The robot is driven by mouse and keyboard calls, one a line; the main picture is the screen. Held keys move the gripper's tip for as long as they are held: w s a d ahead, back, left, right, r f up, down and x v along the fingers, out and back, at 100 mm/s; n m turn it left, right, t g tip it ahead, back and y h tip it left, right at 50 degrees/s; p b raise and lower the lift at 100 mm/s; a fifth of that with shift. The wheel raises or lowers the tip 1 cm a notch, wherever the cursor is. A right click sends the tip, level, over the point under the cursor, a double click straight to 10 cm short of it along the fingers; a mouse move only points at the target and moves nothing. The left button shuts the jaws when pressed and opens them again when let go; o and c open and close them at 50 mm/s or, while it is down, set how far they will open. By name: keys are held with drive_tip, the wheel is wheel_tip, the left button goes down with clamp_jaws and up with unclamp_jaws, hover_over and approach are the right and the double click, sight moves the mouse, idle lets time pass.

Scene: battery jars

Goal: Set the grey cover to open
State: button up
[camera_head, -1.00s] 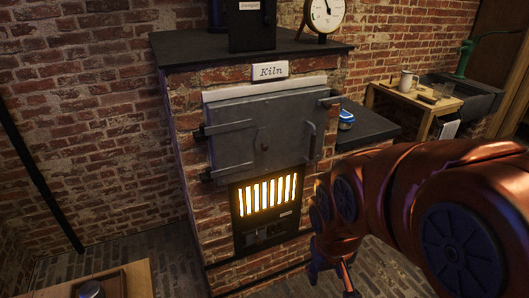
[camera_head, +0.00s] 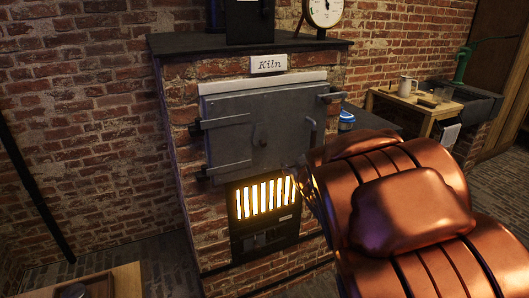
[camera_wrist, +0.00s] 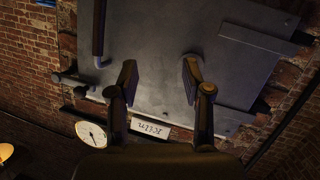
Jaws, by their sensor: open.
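The grey cover (camera_head: 250,125) is the metal door on the brick kiln front, with hinge straps on its left. It looks shut against the bricks. Its upright bar handle (camera_head: 312,132) is near the right edge, partly hidden low down by my arm. In the wrist view, turned upside down, the cover (camera_wrist: 160,45) fills the middle and the handle (camera_wrist: 99,30) stands at left. My gripper (camera_wrist: 158,78) is open and empty before the cover, its fingers apart, with the handle outside them to the left. In the head view my arm hides most of the gripper.
A glowing grate (camera_head: 266,198) sits below the cover. A Kiln sign (camera_head: 268,64) and a gauge (camera_head: 325,12) are above. A latch bracket (camera_head: 331,96) juts at the cover's upper right. A dark side shelf (camera_head: 372,123) holds a blue-lidded jar (camera_head: 346,121).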

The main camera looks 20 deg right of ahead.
sight(264, 145)
drive_tip(key=w+a+n+t+y+p, duration=0.1)
drive_tip(key=w, duration=0.1)
drive_tip(key=w+a+r+t+y+p, duration=0.1)
drive_tip(key=w+a+p, duration=0.1)
drive_tip(key=w+a+n+y+p, duration=0.1)
drive_tip(key=w+a+y, duration=0.1)
drive_tip(key=shift+r+n+t+p, duration=0.2)
drive_tip(key=shift+n+t+p, duration=0.1)
drive_tip(key=shift+t, duration=0.1)
drive_tip(key=shift+w+a+f, duration=0.1)
drive_tip(key=shift+w+a, duration=0.15)
drive_tip(key=shift+w, duration=1)
drive_tip(key=shift+w+a+f, duration=0.1)
drive_tip(key=shift+w+a, duration=0.1)
drive_tip(key=shift+w, duration=1.05)
clamp_jaws()
